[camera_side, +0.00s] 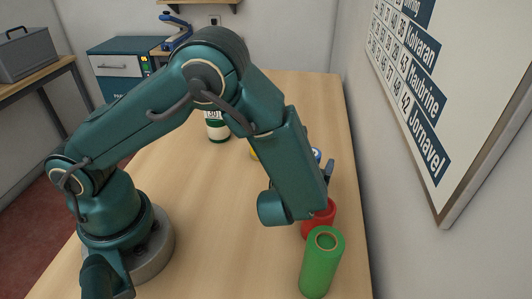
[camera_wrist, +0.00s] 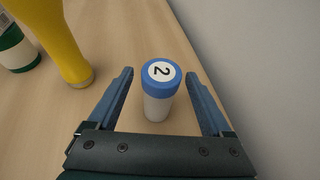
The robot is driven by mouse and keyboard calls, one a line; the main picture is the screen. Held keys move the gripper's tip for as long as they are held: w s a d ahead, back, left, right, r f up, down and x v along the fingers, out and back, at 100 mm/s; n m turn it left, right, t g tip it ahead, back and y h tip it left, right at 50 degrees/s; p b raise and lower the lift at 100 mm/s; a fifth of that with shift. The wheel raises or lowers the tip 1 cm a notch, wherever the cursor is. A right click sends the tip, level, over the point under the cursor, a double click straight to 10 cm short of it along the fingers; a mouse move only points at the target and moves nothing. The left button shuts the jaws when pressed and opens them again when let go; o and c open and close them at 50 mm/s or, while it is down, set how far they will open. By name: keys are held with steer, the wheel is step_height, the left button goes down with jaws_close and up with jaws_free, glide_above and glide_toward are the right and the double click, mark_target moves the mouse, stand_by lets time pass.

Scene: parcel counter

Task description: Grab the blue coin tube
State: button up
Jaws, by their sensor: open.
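The blue coin tube (camera_wrist: 160,82) stands upright on the wooden counter in the wrist view. It has a white body and a blue cap with a white disc marked "2". My gripper (camera_wrist: 160,74) is open, with one finger on each side of the tube and a gap on both sides. Nothing is held. In the side view my arm hides most of the tube; only a bit of its blue and white top (camera_side: 317,155) shows beside my gripper (camera_side: 328,172).
A yellow object (camera_wrist: 62,42) and a green-and-white tube (camera_wrist: 16,50) stand left of the blue tube. In the side view a red tube (camera_side: 320,222) and a green tube (camera_side: 321,268) stand nearer the camera. A wall with a sign board (camera_side: 437,170) borders the counter's right side.

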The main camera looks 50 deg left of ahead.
jaws_close()
steer(key=shift+r, duration=0.1)
